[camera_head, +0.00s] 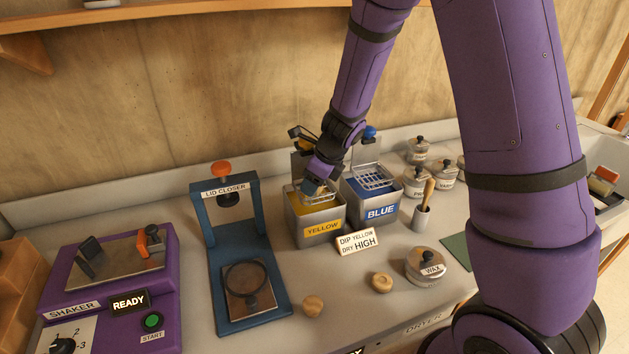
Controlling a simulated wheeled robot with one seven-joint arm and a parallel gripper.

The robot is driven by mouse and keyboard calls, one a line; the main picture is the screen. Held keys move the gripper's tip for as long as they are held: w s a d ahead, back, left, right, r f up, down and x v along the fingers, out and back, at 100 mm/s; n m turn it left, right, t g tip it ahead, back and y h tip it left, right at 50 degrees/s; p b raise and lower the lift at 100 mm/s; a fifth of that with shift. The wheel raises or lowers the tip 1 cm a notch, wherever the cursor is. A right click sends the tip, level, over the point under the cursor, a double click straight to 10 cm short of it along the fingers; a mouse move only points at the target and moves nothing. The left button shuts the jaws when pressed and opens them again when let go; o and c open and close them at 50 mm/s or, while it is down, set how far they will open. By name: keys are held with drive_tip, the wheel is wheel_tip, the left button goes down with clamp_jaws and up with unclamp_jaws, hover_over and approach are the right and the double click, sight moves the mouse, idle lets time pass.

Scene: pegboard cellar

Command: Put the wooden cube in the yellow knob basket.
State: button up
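The yellow-labelled metal tank (318,229) stands at the middle back of the counter. A wire basket (322,198) sits in its mouth, partly hidden by my gripper. A yellow patch, perhaps its knob, shows behind my arm. My gripper (311,189) points down at the basket, at or just above its rim. Its fingertips are too small and covered to show whether they are open or what lies between them. I cannot make out a clear wooden cube. Two small wooden pieces lie on the counter front: a rounded lump (313,306) and a squat round one (381,282).
A blue-labelled tank (381,212) with a blue-knob basket stands right of the yellow one. A sign (359,241) reads "DIP YELLOW DRY HIGH". The blue lid closer (240,250), purple shaker (115,280), wax tin (426,267) and brush cup (422,217) stand around.

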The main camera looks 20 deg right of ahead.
drive_tip(key=v, duration=1.3)
drive_tip(key=s+d+r+n+t+h, duration=0.1)
drive_tip(key=s+r+n, duration=0.6)
drive_tip(key=s+n, duration=0.6)
drive_tip(key=s+d+r+n+t+h, duration=0.1)
drive_tip(key=s+d+r+n+h, duration=0.1)
drive_tip(key=s+r+n, duration=0.6)
drive_tip(key=s+n, duration=0.4)
drive_tip(key=n, duration=0.2)
drive_tip(key=shift+s+d, duration=0.2)
drive_tip(key=shift+s, duration=0.2)
